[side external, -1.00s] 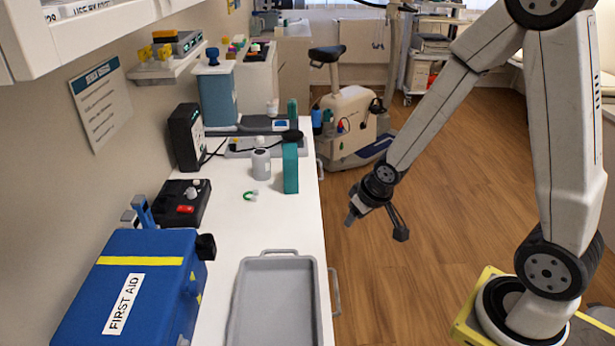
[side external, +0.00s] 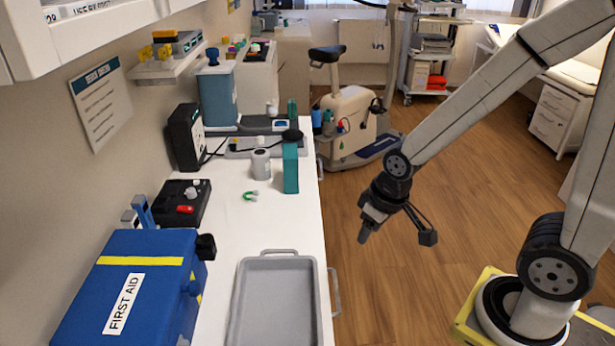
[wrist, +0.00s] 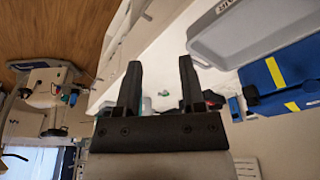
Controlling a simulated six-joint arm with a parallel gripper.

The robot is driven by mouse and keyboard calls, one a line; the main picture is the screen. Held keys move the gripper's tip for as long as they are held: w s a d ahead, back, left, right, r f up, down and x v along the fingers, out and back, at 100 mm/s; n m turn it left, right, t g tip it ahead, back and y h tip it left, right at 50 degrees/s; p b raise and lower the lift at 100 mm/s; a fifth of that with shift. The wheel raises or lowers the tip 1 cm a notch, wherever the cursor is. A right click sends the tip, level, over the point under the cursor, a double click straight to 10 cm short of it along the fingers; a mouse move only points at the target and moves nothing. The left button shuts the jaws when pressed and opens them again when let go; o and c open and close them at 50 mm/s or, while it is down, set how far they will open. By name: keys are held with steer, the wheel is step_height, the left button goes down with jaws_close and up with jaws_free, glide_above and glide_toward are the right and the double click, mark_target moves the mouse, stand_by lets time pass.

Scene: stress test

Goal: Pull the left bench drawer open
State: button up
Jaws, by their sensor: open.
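The white bench (side external: 228,222) runs along the wall at the left in the side view. Two drawer handles show on its front edge: a near one (side external: 335,292) beside the tray and a far one (side external: 320,168). The drawer fronts are mostly hidden from this angle, and no drawer stands out. My gripper (side external: 364,232) hangs over the floor to the right of the bench, apart from both handles. In the wrist view my gripper (wrist: 161,64) has its two dark fingers spread with nothing between them. Handles also show there along the bench front, near one (wrist: 147,17) and far one (wrist: 98,83).
A grey tray (side external: 318,300) and a blue first aid case (side external: 150,262) sit on the near bench top. A teal box (side external: 291,168) stands close to the front edge. An exercise bike (side external: 345,115) stands beyond. The floor (side external: 465,200) beside the bench is clear.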

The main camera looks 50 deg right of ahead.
stand_by(0.3)
steer(key=c, duration=0.6)
steer(key=shift+w+d+f, duration=0.1)
steer(key=shift+w+d, duration=0.05)
steer(key=shift+d, duration=0.05)
jaws_close()
steer(key=w+d+f+n+t, duration=0.2)
steer(key=w+d+f+n, duration=0.3)
steer(key=d+f, duration=0.3)
steer(key=s+a+f+n+y, duration=0.1)
steer(key=f+n+y, duration=0.1)
steer(key=f, duration=0.3)
steer(key=s+a+f+n+t+y, duration=0.1)
steer(key=a+f+n+y, duration=0.1)
steer(key=f+y, duration=0.2)
steer(key=shift+s+a+f, duration=0.25)
steer(key=shift+f, duration=0.2)
